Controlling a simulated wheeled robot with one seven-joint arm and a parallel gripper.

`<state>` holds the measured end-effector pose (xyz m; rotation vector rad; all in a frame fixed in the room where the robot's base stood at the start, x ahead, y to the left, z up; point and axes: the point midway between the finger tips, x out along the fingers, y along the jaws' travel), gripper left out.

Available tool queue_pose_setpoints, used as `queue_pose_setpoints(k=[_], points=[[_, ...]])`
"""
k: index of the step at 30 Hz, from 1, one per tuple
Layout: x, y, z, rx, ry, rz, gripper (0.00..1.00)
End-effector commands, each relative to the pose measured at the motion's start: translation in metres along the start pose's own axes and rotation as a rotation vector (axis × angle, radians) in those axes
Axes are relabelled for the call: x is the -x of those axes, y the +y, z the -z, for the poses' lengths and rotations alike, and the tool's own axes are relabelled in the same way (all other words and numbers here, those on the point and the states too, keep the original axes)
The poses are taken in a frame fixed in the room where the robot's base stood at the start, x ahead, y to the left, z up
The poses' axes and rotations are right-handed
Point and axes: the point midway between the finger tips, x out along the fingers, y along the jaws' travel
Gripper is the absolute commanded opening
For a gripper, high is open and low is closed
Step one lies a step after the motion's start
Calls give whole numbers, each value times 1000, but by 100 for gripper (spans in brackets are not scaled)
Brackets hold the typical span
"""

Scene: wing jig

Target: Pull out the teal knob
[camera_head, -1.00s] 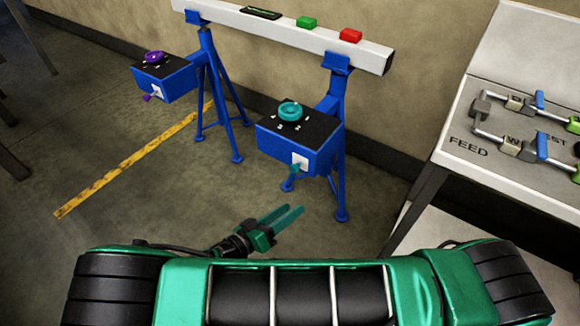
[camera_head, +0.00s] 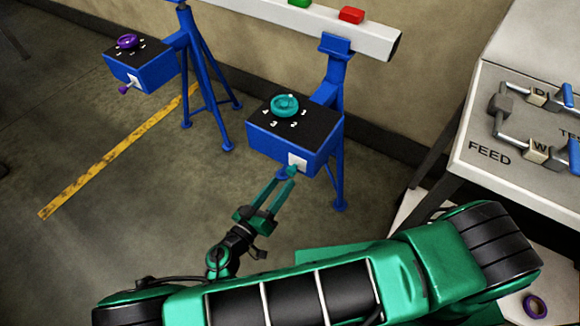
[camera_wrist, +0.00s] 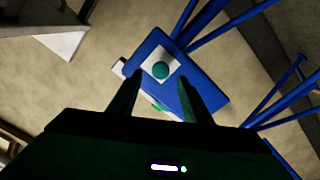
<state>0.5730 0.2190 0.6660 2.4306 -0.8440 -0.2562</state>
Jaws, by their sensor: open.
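The teal knob (camera_head: 291,170) sticks out from a white plate on the front face of the right blue box (camera_head: 268,142). In the wrist view the knob (camera_wrist: 160,70) shows as a round teal end on the white plate, just beyond the fingertips and roughly between their lines. My gripper (camera_head: 277,185) is open, its two green fingers pointing up at the knob. In the head view the tips overlap the area just below the knob; whether they touch it I cannot tell. A teal dial (camera_head: 285,105) with numbers around it sits on the box's black top.
A second blue box (camera_head: 141,72) with a purple dial and purple knob stands to the left. Blue stand legs (camera_head: 338,180) are close to the right of my gripper. A white table (camera_head: 484,185) with pipes is at the right. Open floor lies left.

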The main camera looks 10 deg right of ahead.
Motion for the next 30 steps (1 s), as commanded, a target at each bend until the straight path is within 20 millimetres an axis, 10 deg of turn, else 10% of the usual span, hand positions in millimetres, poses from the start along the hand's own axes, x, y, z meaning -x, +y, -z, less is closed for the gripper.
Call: queue_pose_setpoints(k=[12,26,30], points=[[-61,-2,2,2,4,6,45],[-71,-3,2,1,5,7,45],[-71,-3,2,1,5,8,11]])
